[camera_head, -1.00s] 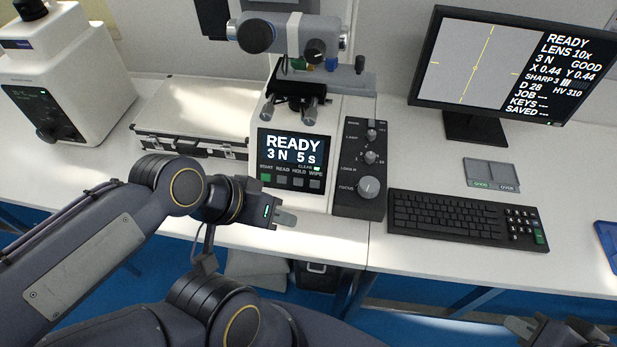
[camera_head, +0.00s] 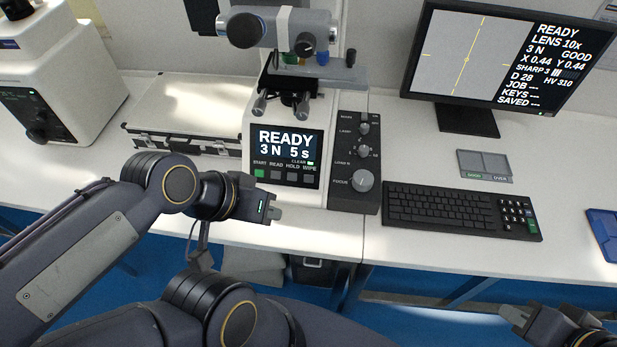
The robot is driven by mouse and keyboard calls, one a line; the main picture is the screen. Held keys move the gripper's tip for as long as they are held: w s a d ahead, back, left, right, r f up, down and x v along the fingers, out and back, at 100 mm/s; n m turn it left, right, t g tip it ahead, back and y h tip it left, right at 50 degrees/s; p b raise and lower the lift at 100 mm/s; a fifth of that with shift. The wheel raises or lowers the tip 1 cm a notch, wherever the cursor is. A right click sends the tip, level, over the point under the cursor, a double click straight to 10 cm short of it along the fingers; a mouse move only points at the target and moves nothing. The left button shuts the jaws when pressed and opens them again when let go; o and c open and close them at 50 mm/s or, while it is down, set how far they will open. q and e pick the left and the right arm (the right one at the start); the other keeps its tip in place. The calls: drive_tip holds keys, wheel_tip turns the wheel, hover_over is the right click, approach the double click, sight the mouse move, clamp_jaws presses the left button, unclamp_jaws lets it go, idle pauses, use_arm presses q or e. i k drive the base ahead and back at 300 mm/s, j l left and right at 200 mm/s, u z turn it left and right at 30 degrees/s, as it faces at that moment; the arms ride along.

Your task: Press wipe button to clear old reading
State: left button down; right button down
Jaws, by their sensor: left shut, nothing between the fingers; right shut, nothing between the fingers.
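The hardness tester (camera_head: 232,150) stands at the centre back. Its screen (camera_head: 286,143) reads READY, 3 N, 5 s. Below the screen is a row of buttons marked START, READ, HOLD and WIPE. The START button (camera_head: 259,173) is green. The WIPE button (camera_head: 308,178) is grey, at the right end, with a small lit CLEAR mark above it. My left gripper (camera_head: 276,212) is shut and empty, in front of and below the button row, left of the WIPE button and apart from it. My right gripper (camera_head: 508,312) is shut and empty at the bottom right, partly cut off by the frame.
A knob panel (camera_head: 347,195) adjoins the tester's right side. A keyboard (camera_head: 455,208), a monitor (camera_head: 440,92) and a small grey tray (camera_head: 483,152) are further right. A silver case (camera_head: 195,100) lies left. The bench front (camera_head: 310,228) is clear.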

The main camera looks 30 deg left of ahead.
sight(307, 179)
drive_tip(key=k+l+u, duration=0.1)
drive_tip(key=u, duration=0.3)
drive_tip(key=k+l+u, duration=0.1)
drive_tip(key=l+u, duration=0.15)
drive_tip(key=u, duration=0.15)
drive_tip(key=k+l+u, duration=0.1)
drive_tip(key=u, duration=0.3)
